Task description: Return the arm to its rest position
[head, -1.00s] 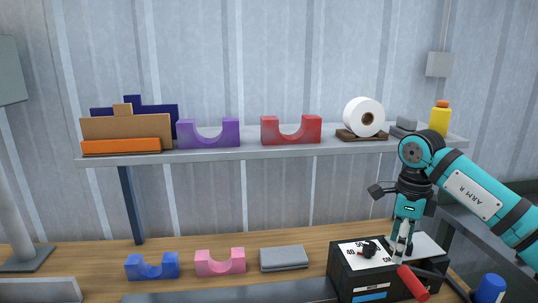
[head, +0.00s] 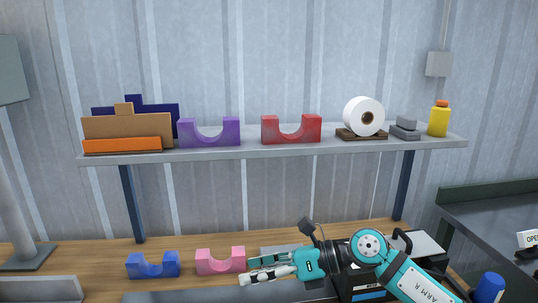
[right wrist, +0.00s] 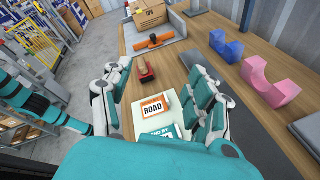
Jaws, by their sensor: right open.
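My right gripper (head: 246,271) is in the lower middle of the head view, with its arm coming in from the lower right. It points left, its fingers overlapping the pink cradle block's (head: 215,262) right edge in the picture. I cannot tell whether they touch. In the right wrist view the two fingers of the right gripper (right wrist: 160,85) stand wide apart, with nothing held between them. An orange-and-white card marked ROAD (right wrist: 153,107) shows below, between the fingers. The left gripper is not in view.
My right arm partly hides the dial box (head: 365,285) and grey folded cloth (head: 275,250). A blue cradle block (head: 153,265) sits left of the pink one. The shelf (head: 250,153) above holds purple (head: 209,132) and red (head: 291,129) cradles. A red-handled tool (right wrist: 145,70) lies on the bench.

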